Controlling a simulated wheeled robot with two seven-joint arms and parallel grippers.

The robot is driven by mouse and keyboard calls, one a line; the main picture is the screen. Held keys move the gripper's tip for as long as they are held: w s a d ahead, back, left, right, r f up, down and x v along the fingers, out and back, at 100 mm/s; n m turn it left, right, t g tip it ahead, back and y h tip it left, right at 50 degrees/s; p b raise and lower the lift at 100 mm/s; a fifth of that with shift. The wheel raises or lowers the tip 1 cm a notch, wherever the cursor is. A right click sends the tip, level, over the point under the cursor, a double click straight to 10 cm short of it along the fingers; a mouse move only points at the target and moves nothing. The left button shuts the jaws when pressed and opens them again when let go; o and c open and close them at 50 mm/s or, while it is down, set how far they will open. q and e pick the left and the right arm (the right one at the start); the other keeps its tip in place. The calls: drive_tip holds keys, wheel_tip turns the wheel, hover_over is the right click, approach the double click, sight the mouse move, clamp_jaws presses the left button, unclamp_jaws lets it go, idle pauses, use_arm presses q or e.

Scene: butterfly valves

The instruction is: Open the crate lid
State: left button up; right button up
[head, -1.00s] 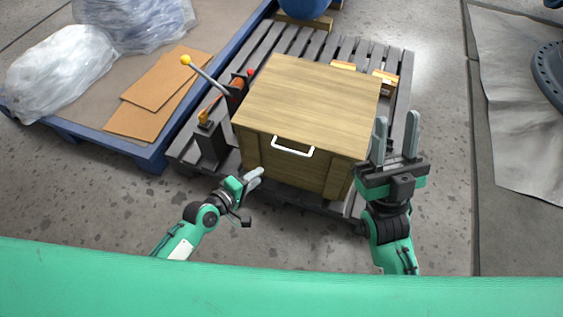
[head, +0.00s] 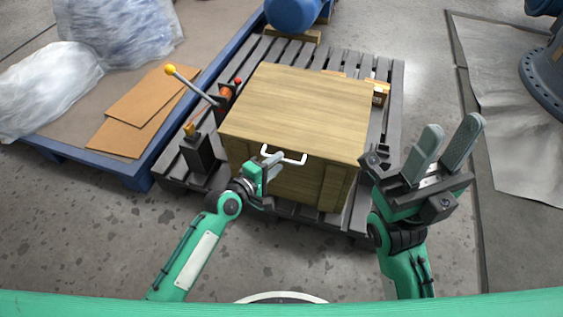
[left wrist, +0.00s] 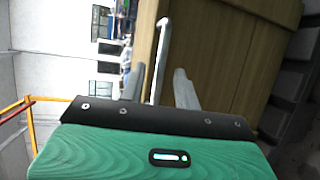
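The wooden crate (head: 275,183) stands on the grey pallet with its flat lid (head: 300,105) down. A white handle (head: 296,160) is on the lid's front edge, and it also shows in the left wrist view (left wrist: 161,55). My left gripper (head: 273,164) is at the handle's left part, in front of the crate. In the left wrist view its two fingers (left wrist: 160,88) are apart, with the handle between them; contact cannot be told. My right gripper (head: 446,137) is open and empty, to the right of the crate, fingers pointing up and away.
A lever with a yellow knob (head: 170,70) and a dark post (head: 198,153) stand on the pallet (head: 385,140) left of the crate. A blue platform (head: 135,178) with cardboard and wrapped bundles lies further left. Small wooden blocks (head: 379,93) are behind the crate's right side.

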use_arm(q)
drive_tip(key=shift+x, duration=1.45)
drive_tip(key=shift+c, duration=0.4)
clamp_jaws()
drive_tip(key=shift+r, duration=0.1)
